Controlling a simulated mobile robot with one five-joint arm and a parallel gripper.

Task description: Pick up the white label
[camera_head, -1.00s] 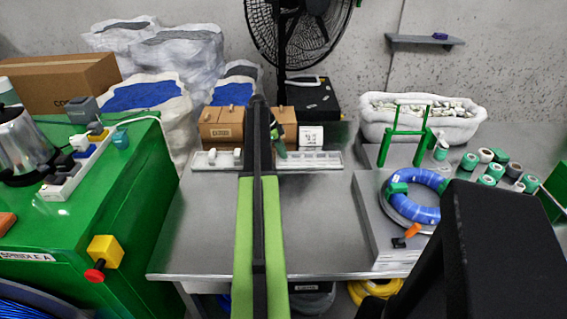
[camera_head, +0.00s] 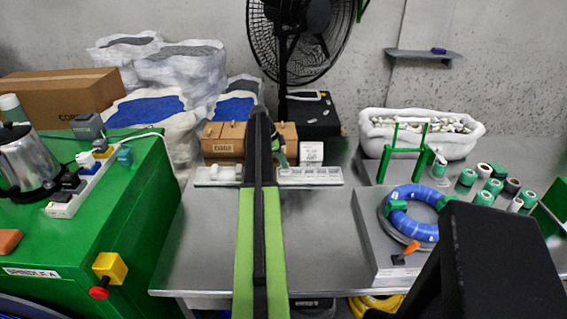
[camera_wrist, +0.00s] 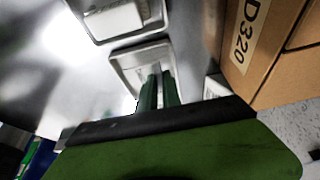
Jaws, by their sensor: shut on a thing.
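My gripper (camera_wrist: 160,90) has two dark green fingers. They reach down into a compartment of the white tray (camera_wrist: 113,62) in the wrist view. The fingers are close together, shut on a thin white piece, which I take as the white label; it is mostly hidden between them and blends with the pale compartment. In the head view my gripper (camera_head: 280,154) is just right of my arm, over the white tray (camera_head: 330,183), and the label cannot be made out. White pieces (camera_head: 224,172) lie in the tray's left compartments.
Brown boxes (camera_head: 222,140) and a small white box (camera_head: 311,153) stand right behind the tray. A blue cable coil (camera_head: 412,229) and green-and-white rolls (camera_head: 485,198) are at the right. The metal table (camera_head: 320,240) is clear in front of the tray.

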